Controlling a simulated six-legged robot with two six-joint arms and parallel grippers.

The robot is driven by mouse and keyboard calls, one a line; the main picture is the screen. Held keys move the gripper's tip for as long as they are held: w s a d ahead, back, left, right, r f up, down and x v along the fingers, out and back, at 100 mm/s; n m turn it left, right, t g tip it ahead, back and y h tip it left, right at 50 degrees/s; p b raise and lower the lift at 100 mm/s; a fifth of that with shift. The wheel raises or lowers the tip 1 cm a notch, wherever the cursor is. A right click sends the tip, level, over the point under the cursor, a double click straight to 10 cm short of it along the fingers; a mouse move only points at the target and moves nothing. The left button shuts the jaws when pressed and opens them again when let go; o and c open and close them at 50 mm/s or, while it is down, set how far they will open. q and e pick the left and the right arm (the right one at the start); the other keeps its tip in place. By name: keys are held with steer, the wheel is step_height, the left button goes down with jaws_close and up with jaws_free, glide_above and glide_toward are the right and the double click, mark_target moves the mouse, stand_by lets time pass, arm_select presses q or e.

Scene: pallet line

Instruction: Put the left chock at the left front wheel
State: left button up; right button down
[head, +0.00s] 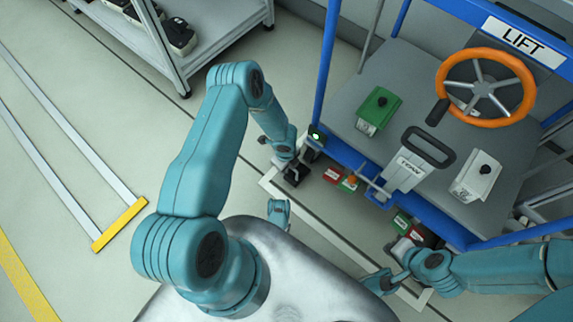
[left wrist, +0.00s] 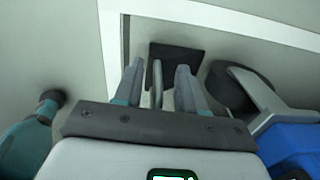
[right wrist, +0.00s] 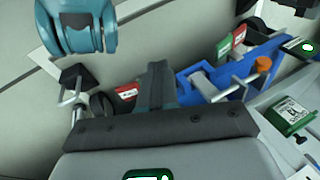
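The left chock (left wrist: 178,56) is a black block with an upright grey handle (left wrist: 157,82). In the left wrist view it lies on the floor beyond my left fingers. My left gripper (left wrist: 158,86) is open, one finger on each side of the handle. In the head view the black chock (head: 295,177) shows just below my left gripper. The left front wheel (left wrist: 228,88), black and partly hidden by a grey bracket, is right of the chock with a small gap. My right gripper (right wrist: 155,80) looks shut and empty.
Another black chock (right wrist: 73,76) with a grey handle lies near my right gripper, close to a dark wheel (right wrist: 100,105). The blue-framed lift cart (head: 335,150) stands at the right. My own leg feet are close by. A shelf (head: 160,50) stands at the back left.

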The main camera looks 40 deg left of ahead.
arm_select(q)
step_height(320, 180, up, 12)
steer(key=p, duration=0.5)
steer(key=s+d+r+n+h, duration=0.2)
steer(key=s+d+r+n, duration=0.3)
steer(key=n, duration=0.6)
steer(key=s+d+r+n+h, duration=0.1)
steer(key=s+d+r+n, duration=0.3)
steer(key=s+d+n, duration=0.4)
steer(key=n, duration=0.2)
steer(key=shift+s+d+r+n+t+h, duration=0.15)
steer(key=shift+d+r+n+t+h, duration=0.15)
steer(key=shift+r+n+h, duration=0.1)
arm_select(e)
steer(key=s+r+g, duration=0.1)
steer(key=s+r, duration=0.2)
steer(key=r, duration=0.2)
steer(key=shift+s+a+r, duration=0.15)
steer(key=shift+s+a, duration=0.2)
steer(key=shift+a, duration=0.05)
